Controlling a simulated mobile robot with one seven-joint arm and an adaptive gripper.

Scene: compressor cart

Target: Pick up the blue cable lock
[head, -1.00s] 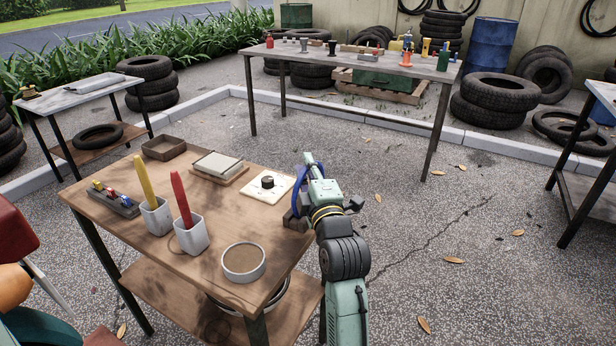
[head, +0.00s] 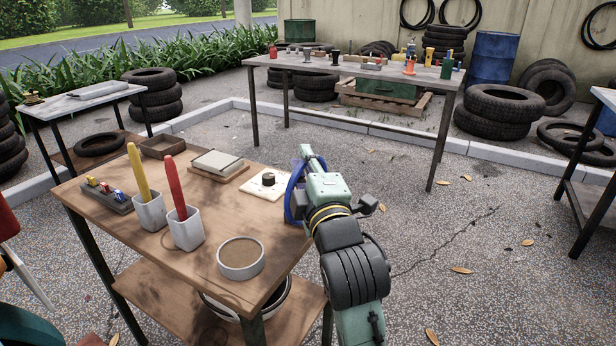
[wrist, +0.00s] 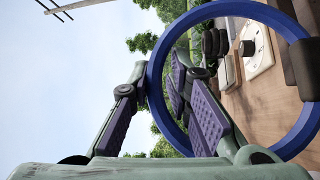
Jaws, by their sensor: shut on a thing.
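The blue cable lock is a thick blue ring with a dark lock body. In the head view the blue cable lock (head: 289,203) hangs upright at the right edge of the brown workbench (head: 200,262), beside my gripper (head: 304,160). In the wrist view the blue cable lock (wrist: 157,108) fills the right half, its dark body at the right border. My gripper (wrist: 157,80) has its purple-padded fingers on either side of the ring's left arc, shut on it. My wrist hides part of the lock in the head view. I cannot tell whether its lower part touches the bench.
The bench holds a white plate with a black knob (head: 267,182), a round tin (head: 241,258), two cups with a yellow and a red handle (head: 181,190), and a tray (head: 163,146). A grey table (head: 345,68) stands behind. Open paved ground lies to the right.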

